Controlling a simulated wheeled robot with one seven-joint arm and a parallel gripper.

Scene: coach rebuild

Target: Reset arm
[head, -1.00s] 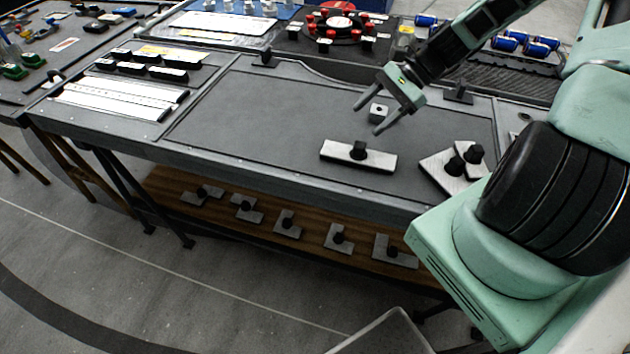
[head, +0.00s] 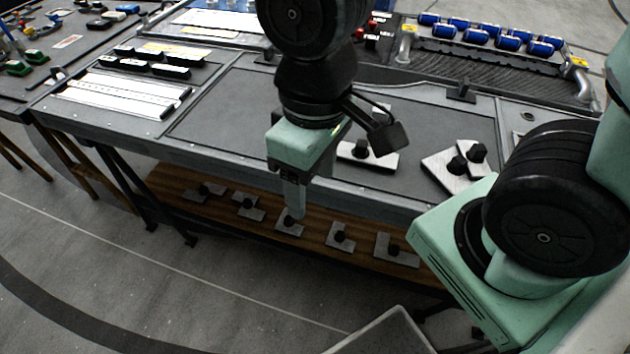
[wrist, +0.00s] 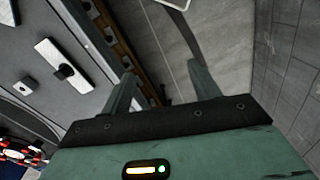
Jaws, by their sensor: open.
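My gripper (head: 292,205) hangs in front of the workbench's near edge in the head view, fingers pointing down, with the lower shelf behind it. In the wrist view its two fingers (wrist: 160,85) stand apart with nothing between them, over grey floor, so it is open and empty. One finger hides most of the other in the head view. My arm and wrist cover part of the bench middle.
The grey workbench (head: 220,120) holds a metal plate with a black knob (head: 380,158), partly hidden, and overlapping plates (head: 445,168) at right. The wooden lower shelf (head: 165,180) carries several knobbed plates. Open floor (head: 120,260) lies in front.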

